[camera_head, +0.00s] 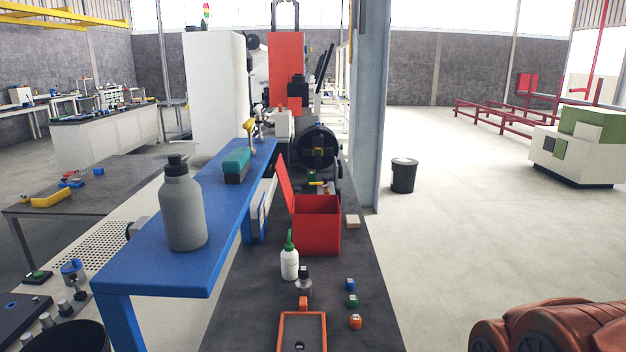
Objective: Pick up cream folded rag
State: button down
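A small flat cream piece that looks like the folded rag (353,221) lies on the dark bench top (375,300), near its right edge. It is just right of the red open box (318,228), with a narrow gap or contact that I cannot tell apart. Nothing covers it from above. My gripper is not in view. Orange-brown rounded parts, which look like my arm, fill the lower right corner, well right of the bench.
A blue raised shelf (185,260) holds a grey bottle (182,210) and a teal-topped brush (236,163). A white bottle (289,260), small coloured cubes (352,300) and an orange tray (283,335) are on the bench. A column (369,110) rises behind. Open floor lies right.

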aim_at(352, 221)
jog(key=k, duration=1.65)
jog(key=z, duration=0.95)
jog(key=i, duration=5.5)
jog(key=u, duration=2.1)
